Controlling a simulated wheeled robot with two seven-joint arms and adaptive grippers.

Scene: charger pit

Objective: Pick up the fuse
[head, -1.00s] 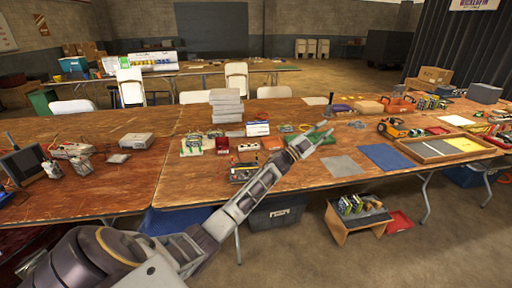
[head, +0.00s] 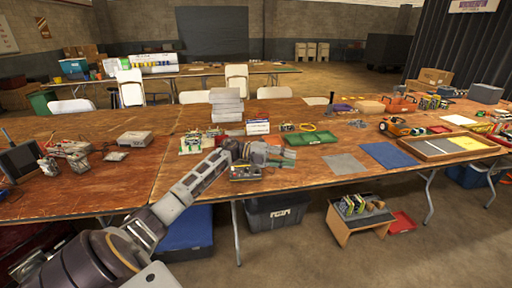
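I cannot make out a fuse for certain among the small parts on the wooden table (head: 130,180). My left gripper (head: 288,157) is over the middle of the table, pointing right, just in front of a green tray (head: 310,137). Its fingers are small and blurred, so I cannot tell whether they are open or hold anything. A dark device (head: 244,174) lies just below the gripper and is partly covered by it. The arm hides the small items behind it. My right gripper is not in view.
A stack of grey boxes (head: 226,104) stands behind the gripper. A green circuit board (head: 192,145) is left of it. A grey mat (head: 344,163) and a blue mat (head: 387,156) lie bare to the right. A wooden tray (head: 447,147) is farther right.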

